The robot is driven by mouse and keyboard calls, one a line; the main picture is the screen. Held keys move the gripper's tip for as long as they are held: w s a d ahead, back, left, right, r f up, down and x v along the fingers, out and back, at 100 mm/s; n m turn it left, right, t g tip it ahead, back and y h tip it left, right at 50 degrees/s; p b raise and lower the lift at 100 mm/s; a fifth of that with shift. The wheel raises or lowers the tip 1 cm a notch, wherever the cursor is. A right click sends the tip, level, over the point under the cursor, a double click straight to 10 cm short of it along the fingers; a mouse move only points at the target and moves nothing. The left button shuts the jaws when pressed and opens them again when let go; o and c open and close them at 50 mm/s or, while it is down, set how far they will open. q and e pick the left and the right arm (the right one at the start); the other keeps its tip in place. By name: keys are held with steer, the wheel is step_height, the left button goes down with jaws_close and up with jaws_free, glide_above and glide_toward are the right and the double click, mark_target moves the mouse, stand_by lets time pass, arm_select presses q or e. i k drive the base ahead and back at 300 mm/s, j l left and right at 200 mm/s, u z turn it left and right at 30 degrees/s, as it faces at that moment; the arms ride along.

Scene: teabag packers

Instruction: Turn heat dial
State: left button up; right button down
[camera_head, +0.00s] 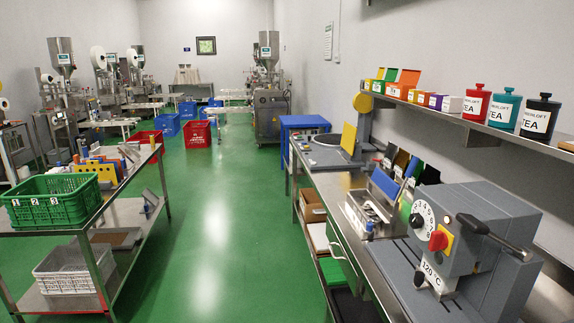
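A grey sealing machine (490,222) stands on the steel bench at the right front. On its front face is a white numbered dial (424,211) with a black knob (416,220) at its lower left. A red knob (438,240) sits on a yellow plate just right of and below the numbered dial. A label reading 120 °C (432,277) is below the red knob, with a small black round knob (419,280) beside it. The frame does not make clear which of these is the heat dial. Neither gripper shows in the head view.
A black lever (490,235) sticks out along the machine's right side. A steel holder with a blue panel (384,184) stands left of it on the bench. A wall shelf (470,122) with tea canisters hangs above. The green floor aisle (225,220) is clear.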

mark_target(416, 221)
steer(key=j+z, duration=0.55)
steer(key=z, duration=0.25)
steer(key=k+j+z, duration=0.15)
steer(key=z, duration=0.3)
